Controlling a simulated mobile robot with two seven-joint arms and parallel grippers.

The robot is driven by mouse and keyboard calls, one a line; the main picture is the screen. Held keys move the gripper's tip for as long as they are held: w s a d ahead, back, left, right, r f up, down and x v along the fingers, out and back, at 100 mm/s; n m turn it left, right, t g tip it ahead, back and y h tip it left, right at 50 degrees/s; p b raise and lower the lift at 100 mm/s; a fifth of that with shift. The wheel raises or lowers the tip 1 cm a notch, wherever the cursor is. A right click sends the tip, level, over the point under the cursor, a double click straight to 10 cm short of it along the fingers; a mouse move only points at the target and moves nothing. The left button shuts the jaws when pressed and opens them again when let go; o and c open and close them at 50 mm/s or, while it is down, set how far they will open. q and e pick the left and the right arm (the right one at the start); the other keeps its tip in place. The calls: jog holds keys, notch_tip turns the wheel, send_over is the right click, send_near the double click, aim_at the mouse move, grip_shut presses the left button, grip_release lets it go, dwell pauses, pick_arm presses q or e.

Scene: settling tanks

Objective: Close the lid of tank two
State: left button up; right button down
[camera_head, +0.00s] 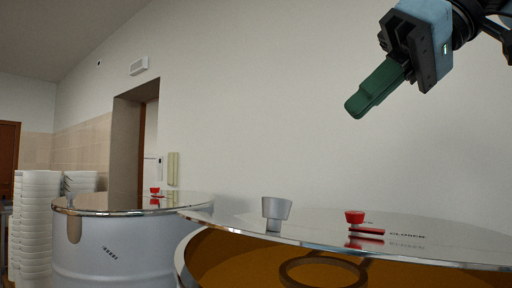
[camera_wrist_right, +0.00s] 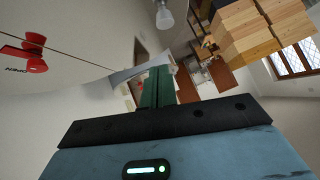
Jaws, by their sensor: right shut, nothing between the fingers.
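In the head view a large metal tank (camera_head: 184,262) stands near, at the lower right. Its shiny lid (camera_head: 320,238) sits above the rim with a gap, and an amber inside with a dark ring shows below. The lid carries a grey knob (camera_head: 276,209) and a red handle (camera_head: 356,216). A second metal tank (camera_head: 120,255) stands behind at the left; its lid (camera_head: 110,203) looks level on it. I cannot read which tank is two. My right gripper (camera_head: 356,107) is shut and empty, high above the near lid; its green fingers also show in the right wrist view (camera_wrist_right: 158,88). My left gripper is out of view.
White stacked containers (camera_head: 38,225) stand at the far left, near a doorway (camera_head: 128,145). The right wrist view shows a red handle (camera_wrist_right: 32,52) at left and wooden boxes (camera_wrist_right: 255,32) at upper right. The air around my right gripper is clear.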

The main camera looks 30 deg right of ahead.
jog(key=a+r, duration=0.2)
send_over(293, 234)
jog(key=shift+n+g, duration=0.3)
jog(key=f, duration=0.9)
jog(key=shift+w+d+f+p, duration=0.2)
jog(key=shift+w+d+p, duration=0.1)
jog(key=shift+d+p, duration=0.1)
jog(key=shift+s+f, duration=0.1)
jog(key=shift+f, duration=0.45)
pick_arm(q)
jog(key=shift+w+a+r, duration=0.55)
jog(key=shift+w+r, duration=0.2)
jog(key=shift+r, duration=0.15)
pick_arm(e)
jog(key=shift+a+f, duration=0.15)
jog(key=shift+f, duration=0.15)
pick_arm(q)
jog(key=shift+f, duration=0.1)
